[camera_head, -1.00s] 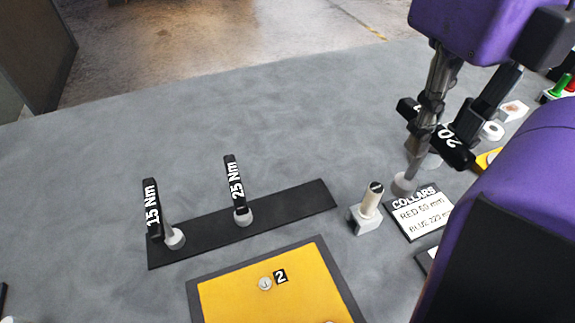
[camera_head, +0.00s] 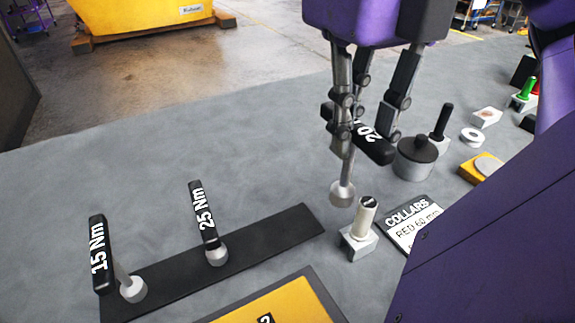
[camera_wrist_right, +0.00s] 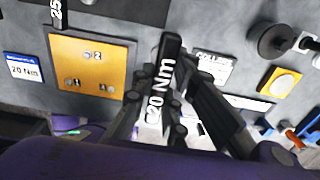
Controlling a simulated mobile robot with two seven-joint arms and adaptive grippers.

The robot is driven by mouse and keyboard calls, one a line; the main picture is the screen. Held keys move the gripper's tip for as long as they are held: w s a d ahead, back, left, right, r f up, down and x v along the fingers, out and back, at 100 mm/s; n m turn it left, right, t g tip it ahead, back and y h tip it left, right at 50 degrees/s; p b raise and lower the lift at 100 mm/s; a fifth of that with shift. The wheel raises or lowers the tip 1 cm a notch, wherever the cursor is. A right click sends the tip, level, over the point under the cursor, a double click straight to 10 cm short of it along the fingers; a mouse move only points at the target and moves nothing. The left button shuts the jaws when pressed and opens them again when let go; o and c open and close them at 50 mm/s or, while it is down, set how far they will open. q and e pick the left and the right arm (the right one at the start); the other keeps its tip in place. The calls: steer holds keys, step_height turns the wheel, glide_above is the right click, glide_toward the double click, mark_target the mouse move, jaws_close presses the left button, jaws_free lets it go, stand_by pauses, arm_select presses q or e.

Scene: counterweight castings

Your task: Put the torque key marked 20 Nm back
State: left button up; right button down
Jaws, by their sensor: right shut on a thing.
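My right gripper (camera_head: 368,135) is shut on the 20 Nm torque key (camera_head: 372,148), a black T-handle with a grey shank and a round pale socket end. The key hangs upright above the table, its socket near the cream-topped post. In the right wrist view the key's handle (camera_wrist_right: 163,78) reads "20 Nm" between the fingers. A black strip (camera_head: 265,238) on the table holds the 15 Nm key (camera_head: 99,258) at its left end and the 25 Nm key (camera_head: 204,216) near its middle. The strip's right end is bare. My left gripper is not in view.
A cream post on a white block (camera_head: 358,245) stands just right of the strip, by the COLLARS card (camera_head: 408,226). A yellow plate (camera_head: 285,305) lies in front. A grey lidded pot (camera_head: 415,160) stands behind the held key. The table left and behind the strip is clear.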

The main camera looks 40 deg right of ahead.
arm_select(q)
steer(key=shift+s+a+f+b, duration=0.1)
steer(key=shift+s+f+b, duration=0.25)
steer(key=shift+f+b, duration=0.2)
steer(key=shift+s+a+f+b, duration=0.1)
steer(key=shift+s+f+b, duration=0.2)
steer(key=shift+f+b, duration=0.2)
arm_select(e)
steer(key=w+a+f, duration=0.2)
steer(key=w+f, duration=0.4)
steer(key=f, duration=0.4)
steer(key=shift+w+a, duration=0.4)
steer(key=shift+f, duration=0.15)
steer(key=c, duration=2.1)
jaws_free()
steer(key=o, duration=0.4)
steer(key=shift+c, duration=0.2)
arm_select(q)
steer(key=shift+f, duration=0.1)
